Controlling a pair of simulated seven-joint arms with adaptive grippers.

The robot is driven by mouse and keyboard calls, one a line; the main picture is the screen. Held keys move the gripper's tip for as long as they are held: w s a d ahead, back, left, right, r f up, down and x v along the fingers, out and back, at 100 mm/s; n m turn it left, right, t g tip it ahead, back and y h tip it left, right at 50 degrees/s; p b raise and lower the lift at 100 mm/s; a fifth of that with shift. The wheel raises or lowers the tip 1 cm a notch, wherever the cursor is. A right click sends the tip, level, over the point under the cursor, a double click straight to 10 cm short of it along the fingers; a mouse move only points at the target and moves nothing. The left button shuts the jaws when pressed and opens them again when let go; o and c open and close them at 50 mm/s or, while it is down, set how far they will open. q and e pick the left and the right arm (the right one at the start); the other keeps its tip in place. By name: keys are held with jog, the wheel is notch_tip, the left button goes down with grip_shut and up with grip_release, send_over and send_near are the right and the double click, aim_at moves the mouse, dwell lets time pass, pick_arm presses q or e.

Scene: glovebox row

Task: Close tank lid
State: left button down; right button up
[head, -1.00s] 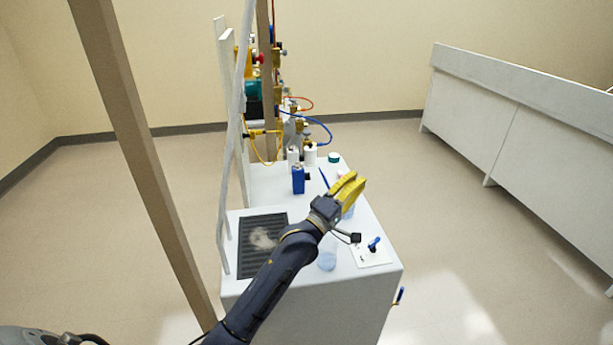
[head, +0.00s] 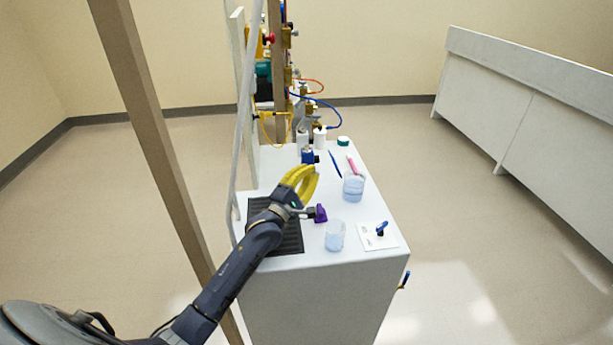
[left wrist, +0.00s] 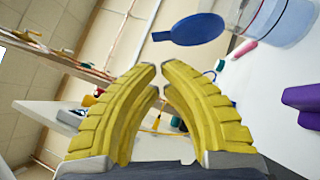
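I cannot tell for sure which thing is the tank. My right gripper is not in view.
Two beakers with bluish liquid (head: 353,189) (head: 335,237), a purple item (head: 320,213), a pink item (head: 352,166) and a blue pen-like stick (head: 335,164) are right of my gripper. A black ribbed mat (head: 289,240) lies below my arm. A slanted grey post (head: 243,120) stands left.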

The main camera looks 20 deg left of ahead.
aim_at(335, 164)
pick_arm(q)
jog(key=x, duration=0.6)
jog(key=shift+w+d+r, duration=0.1)
jog(key=shift+w, duration=0.05)
dwell(0.3)
